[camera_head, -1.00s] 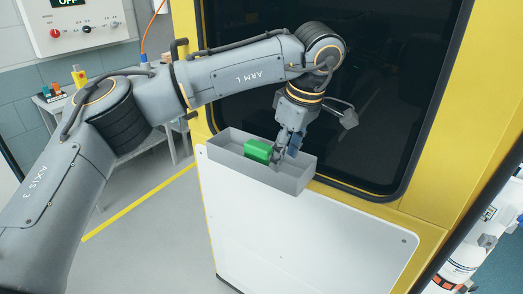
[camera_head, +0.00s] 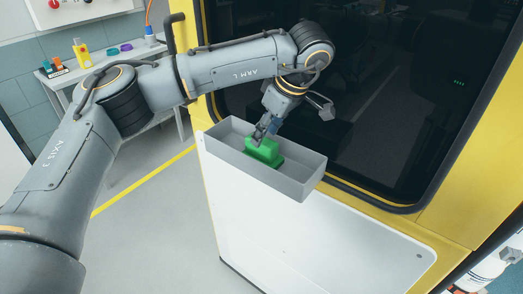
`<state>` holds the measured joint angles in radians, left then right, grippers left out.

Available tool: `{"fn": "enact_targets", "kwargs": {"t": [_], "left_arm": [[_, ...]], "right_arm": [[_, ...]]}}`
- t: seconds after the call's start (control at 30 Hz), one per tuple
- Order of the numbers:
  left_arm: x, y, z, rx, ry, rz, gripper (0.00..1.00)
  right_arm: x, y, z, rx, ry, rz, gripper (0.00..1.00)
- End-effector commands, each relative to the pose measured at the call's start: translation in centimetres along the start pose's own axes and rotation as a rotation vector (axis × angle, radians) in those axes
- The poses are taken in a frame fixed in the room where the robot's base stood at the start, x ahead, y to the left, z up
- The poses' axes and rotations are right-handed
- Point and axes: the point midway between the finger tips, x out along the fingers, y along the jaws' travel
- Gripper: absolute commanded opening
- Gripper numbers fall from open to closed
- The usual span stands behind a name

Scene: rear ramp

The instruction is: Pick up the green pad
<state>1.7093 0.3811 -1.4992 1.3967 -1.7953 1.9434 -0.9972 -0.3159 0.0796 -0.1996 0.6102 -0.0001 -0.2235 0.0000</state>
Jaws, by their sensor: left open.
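The green pad (camera_head: 264,153) lies in a grey open-topped tray (camera_head: 297,187) fixed to the front of the yellow and white cabinet. My left gripper (camera_head: 262,137) reaches down into the tray from above, with its fingertips at the top of the pad. The jaws are open. The fingers hide part of the pad's upper back edge, and I cannot tell whether they touch it.
The cabinet has a dark window (camera_head: 370,110) behind the tray and a dark handle (camera_head: 173,32) at its left edge. A side table (camera_head: 100,70) with small coloured items stands at the back left. The floor at left is clear.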

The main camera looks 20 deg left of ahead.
Motion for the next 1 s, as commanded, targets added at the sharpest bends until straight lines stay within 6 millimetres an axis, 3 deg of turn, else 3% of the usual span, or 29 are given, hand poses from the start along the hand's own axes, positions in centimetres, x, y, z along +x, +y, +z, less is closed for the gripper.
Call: {"fn": "enact_targets", "kwargs": {"t": [0.27,0.47,0.7,0.93,1.0], "left_arm": [[2.8,0.2,-0.8,0.001,-0.001,-0.004,0.47],[5.2,0.3,-0.7,0.002,0.0,0.0,0.47],[5.5,0.3,-0.6,0.002,0.0,0.001,0.47],[5.4,0.3,-0.6,0.001,0.0,0.001,0.02],[5.4,0.3,-0.6,0.001,0.0,0.001,0.02]], "right_arm": [[-2.0,0.2,-3.1,0.0,0.046,0.003,0.4],[-2.5,0.2,-2.9,0.0,0.042,0.002,0.4],[-2.4,0.1,-1.9,0.0,0.027,0.001,0.4],[-2.4,0.2,-1.7,-0.001,0.024,0.002,0.4],[-2.4,0.2,-1.7,-0.001,0.024,0.002,0.4]]}}
